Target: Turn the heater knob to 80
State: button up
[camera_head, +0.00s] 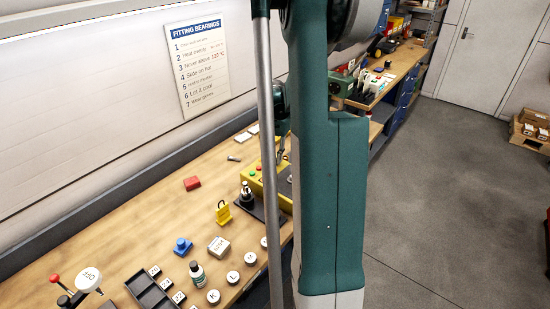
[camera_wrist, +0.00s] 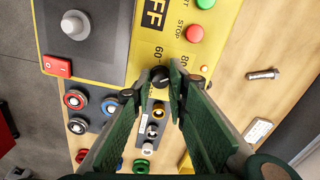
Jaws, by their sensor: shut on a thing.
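The yellow heater panel (camera_wrist: 192,52) fills the upper middle of the wrist view. It carries a green button (camera_wrist: 206,3), a red button (camera_wrist: 195,33) and the printed marks OFF, 60 and 80. The black heater knob (camera_wrist: 160,77) sits by the 60 and 80 marks. My gripper (camera_wrist: 160,82) has its two green fingertips on either side of the knob and is shut on it. I cannot clearly read where the knob points. In the head view the yellow heater (camera_head: 256,178) is partly hidden behind my arm, and the knob cannot be made out.
Several bearings (camera_wrist: 75,98) and rings lie beside the heater. A bolt (camera_wrist: 262,75) lies on the bench.

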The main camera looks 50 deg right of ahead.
aim_at(274, 159)
jog(key=o, duration=0.9)
jog(key=shift+r, duration=0.2)
notch_tip(274, 159, up, 12)
jog(key=shift+f, duration=0.15)
dwell(0.5)
jog(key=shift+a, duration=0.1)
